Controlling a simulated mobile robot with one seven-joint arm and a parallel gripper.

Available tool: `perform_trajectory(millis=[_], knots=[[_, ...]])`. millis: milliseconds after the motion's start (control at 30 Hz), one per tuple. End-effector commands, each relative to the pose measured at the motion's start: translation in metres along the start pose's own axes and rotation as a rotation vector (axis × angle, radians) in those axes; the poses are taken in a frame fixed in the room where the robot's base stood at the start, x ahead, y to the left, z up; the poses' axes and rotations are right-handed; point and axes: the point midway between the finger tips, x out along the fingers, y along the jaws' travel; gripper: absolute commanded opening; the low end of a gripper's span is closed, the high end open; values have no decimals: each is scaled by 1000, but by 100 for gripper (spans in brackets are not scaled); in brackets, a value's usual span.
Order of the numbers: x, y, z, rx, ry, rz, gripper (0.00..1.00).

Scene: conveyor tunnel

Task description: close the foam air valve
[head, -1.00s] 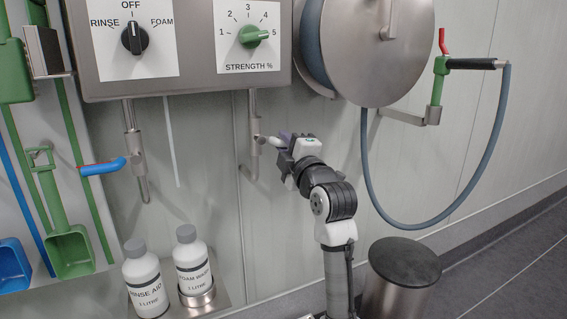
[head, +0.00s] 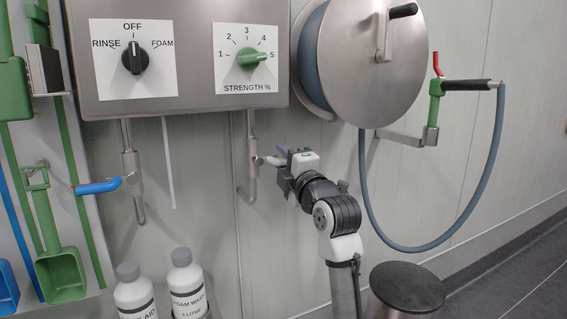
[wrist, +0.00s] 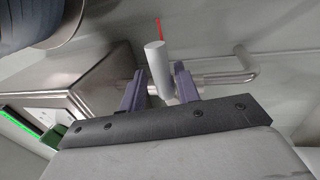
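A valve with a white-grey lever handle (head: 271,160) sits on the right-hand steel pipe (head: 252,131) under the control box. My gripper (head: 283,157) is at this handle, to the right of the pipe. In the wrist view the white round handle (wrist: 155,56), with a thin red strip beyond its end, stands between the two purple fingers of my gripper (wrist: 159,70). The fingers are open around it, with a visible gap on the left side. The handle's tip is partly hidden by my gripper in the head view.
A blue-handled valve (head: 98,186) is on the left pipe. Above is the control box (head: 195,55) with two dials. The hose reel (head: 365,60) and hanging hose (head: 485,190) are at right. Bottles (head: 187,285) and a round dark-topped bin (head: 407,287) stand below.

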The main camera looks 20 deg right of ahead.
Motion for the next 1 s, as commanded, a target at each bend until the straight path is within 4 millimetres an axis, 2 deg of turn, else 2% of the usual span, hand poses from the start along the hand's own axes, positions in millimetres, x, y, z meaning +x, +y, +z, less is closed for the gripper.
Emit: perform_trajectory(millis=[300,433,567,800,1000], knots=[[-1,-2,0,2,2,-5,36],[-11,-3,0,3,1,-5,36],[-35,-3,1,2,-1,-4,36],[-91,-2,1,1,-2,-3,36],[-124,-2,1,2,-1,-3,36]])
